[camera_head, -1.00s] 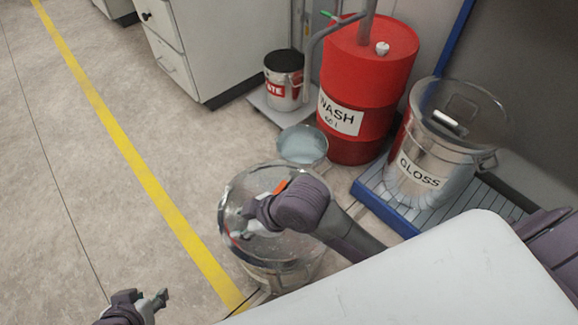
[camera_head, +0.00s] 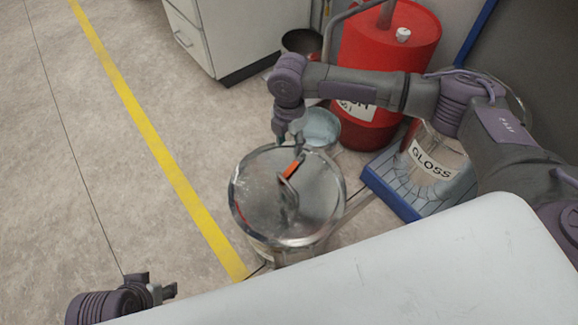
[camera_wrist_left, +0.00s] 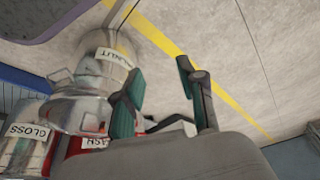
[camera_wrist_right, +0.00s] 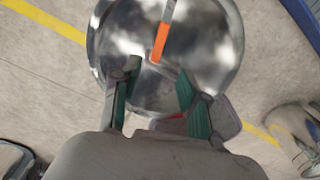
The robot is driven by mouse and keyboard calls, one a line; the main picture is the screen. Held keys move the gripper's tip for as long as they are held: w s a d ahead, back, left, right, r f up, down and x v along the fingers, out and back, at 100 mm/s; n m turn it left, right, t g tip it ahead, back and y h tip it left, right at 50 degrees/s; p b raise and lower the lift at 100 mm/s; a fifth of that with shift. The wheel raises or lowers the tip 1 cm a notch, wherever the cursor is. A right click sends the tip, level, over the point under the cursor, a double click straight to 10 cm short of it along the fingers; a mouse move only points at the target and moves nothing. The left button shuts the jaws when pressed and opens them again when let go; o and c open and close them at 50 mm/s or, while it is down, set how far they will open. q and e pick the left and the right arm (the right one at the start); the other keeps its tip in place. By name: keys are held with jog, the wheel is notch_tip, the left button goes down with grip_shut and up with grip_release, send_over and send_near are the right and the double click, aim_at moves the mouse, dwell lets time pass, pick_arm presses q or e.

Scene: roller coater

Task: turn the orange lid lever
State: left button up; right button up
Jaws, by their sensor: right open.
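The orange lid lever (camera_head: 293,167) lies across the shiny round lid (camera_head: 255,190) of a metal pot in the head view. In the right wrist view the orange lever (camera_wrist_right: 162,36) runs from the top towards my fingers. My right gripper (camera_head: 294,139) is over the lid's far edge; the right wrist view shows its fingers (camera_wrist_right: 158,76) open and empty, with the lever's near end just beyond and between the tips. Whether they touch the lid is unclear. My left gripper (camera_head: 165,291) is low at the left, away from the pot, its fingers (camera_wrist_left: 160,78) open and empty.
A red drum (camera_head: 385,40), partly behind my right arm, stands behind the pot. A bucket of pale liquid (camera_head: 320,127) is close behind the lid. A GLOSS pot (camera_head: 432,160) stands on a blue-edged pallet (camera_head: 388,196).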

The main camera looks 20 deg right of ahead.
jog(key=b, duration=0.1)
send_over(289, 170)
notch_tip(289, 170, down, 4)
jog(key=shift+s+f, duration=0.1)
jog(key=shift+f, duration=0.05)
notch_tip(289, 170, down, 7)
jog(key=shift+r+b, duration=0.1)
jog(key=shift+b, duration=1)
jog(key=shift+f, duration=0.4)
pick_arm(q)
jog(key=w+d+r+t+h, duration=0.1)
jog(key=w+d+r+t, duration=0.1)
jog(key=w+t, duration=0.2)
jog(key=w+d+r+t+h, duration=0.1)
jog(key=w+d+r+t, duration=0.1)
jog(key=w, duration=0.6)
jog(key=shift+w+r+t, duration=0.15)
jog(key=shift+r+t, duration=0.45)
jog(key=shift+t, duration=0.3)
jog(key=shift+d, duration=0.1)
pick_arm(e)
jog(key=shift+c, duration=0.4)
grip_shut()
